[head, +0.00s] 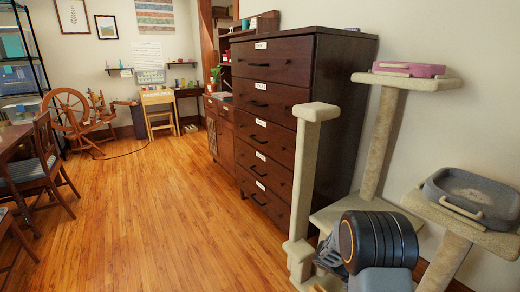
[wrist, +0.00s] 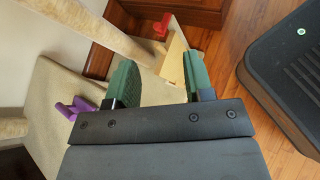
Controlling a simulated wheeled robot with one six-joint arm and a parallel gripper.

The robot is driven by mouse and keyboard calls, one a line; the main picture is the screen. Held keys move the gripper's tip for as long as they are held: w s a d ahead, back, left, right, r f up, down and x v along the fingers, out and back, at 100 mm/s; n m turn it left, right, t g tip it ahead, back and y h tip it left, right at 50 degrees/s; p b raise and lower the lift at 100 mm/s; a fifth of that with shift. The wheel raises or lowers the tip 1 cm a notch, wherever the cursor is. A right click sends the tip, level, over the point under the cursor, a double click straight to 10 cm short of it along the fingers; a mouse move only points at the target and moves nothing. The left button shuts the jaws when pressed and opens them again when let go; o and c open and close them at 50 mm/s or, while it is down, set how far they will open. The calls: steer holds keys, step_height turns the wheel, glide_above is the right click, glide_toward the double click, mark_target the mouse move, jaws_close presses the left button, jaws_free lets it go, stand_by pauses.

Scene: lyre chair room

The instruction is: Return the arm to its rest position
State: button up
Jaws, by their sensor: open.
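My gripper (wrist: 160,75) shows in the wrist view with its two green fingers apart and nothing between them. Beyond the fingers are a beige cat tree platform (wrist: 55,100) and the floor. In the head view my arm, a dark ribbed joint with an orange ring, is at the bottom right in front of the cat tree (head: 376,150). The fingers cannot be made out in that view.
A tall dark dresser (head: 275,115) stands close left of the cat tree. A grey tray (head: 470,197) and a pink tray (head: 408,69) sit on the tree's platforms. Purple (wrist: 75,108) and red (wrist: 161,27) items show near my gripper. The wooden floor (head: 150,220) is open at left.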

steer(key=s+a+r+m+t+y+p, duration=0.2)
steer(key=a+r+p, duration=0.4)
steer(key=r, duration=0.8)
steer(key=s+a+r+m+t+y+p, duration=0.3)
steer(key=s+a+r+m+y+p, duration=0.2)
steer(key=r+p, duration=0.6)
steer(key=s+a+r+m+t+y+p, duration=0.3)
steer(key=a+r+p, duration=0.5)
steer(key=r, duration=1.1)
steer(key=shift+s+y, duration=0.45)
steer(key=shift+y, duration=0.35)
steer(key=shift+c, duration=0.4)
